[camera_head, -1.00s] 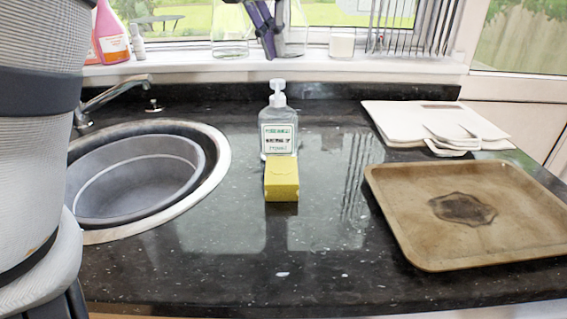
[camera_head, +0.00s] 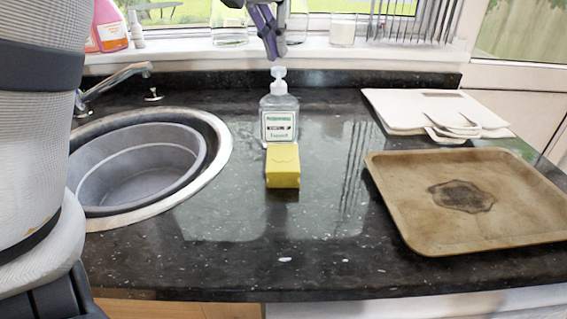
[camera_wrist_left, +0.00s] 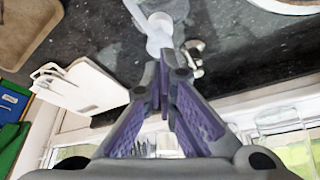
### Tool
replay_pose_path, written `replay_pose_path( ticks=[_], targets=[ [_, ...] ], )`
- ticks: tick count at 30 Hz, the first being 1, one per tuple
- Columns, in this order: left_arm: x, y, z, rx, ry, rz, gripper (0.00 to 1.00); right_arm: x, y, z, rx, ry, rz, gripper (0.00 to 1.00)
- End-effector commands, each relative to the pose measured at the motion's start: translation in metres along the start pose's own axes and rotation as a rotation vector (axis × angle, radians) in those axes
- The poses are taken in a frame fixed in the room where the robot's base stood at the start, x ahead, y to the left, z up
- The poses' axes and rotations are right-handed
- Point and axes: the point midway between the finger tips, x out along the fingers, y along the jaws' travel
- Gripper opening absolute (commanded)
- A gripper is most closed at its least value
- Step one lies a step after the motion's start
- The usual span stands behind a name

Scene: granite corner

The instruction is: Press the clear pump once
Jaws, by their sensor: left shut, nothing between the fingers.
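The clear pump (camera_head: 279,112) is a transparent bottle with a white pump head and a green-and-white label. It stands upright on the dark counter behind a yellow sponge (camera_head: 283,166). My left gripper (camera_head: 272,58) comes down from the top of the head view, shut and empty, with its tips just above the pump head. In the left wrist view the purple-padded fingers (camera_wrist_left: 166,62) are closed together, and the white pump head (camera_wrist_left: 159,30) shows just beyond their tips. I cannot tell whether they touch. My right gripper is not in view.
A sink (camera_head: 209,190) lies to the left with a tap (camera_head: 112,80) behind it. A brown baking tray (camera_head: 410,225) and white boards (camera_head: 395,107) lie to the right. Bottles and glasses stand on the windowsill (camera_head: 200,62). The front middle of the counter is clear.

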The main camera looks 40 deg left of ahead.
Motion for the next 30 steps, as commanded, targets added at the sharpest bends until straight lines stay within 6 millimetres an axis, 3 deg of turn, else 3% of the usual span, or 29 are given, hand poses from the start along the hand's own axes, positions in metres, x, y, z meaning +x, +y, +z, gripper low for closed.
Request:
replay_pose_path(
  ticks=[17, 30],
  targets=[
    [0.000, 0.000, 0.000, 0.000, 0.000, 0.000, 0.00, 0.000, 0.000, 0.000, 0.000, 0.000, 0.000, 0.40],
    [0.014, 0.000, 0.006, 0.000, 0.000, 0.000, 0.00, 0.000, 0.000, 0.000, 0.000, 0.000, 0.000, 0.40]
  ],
)
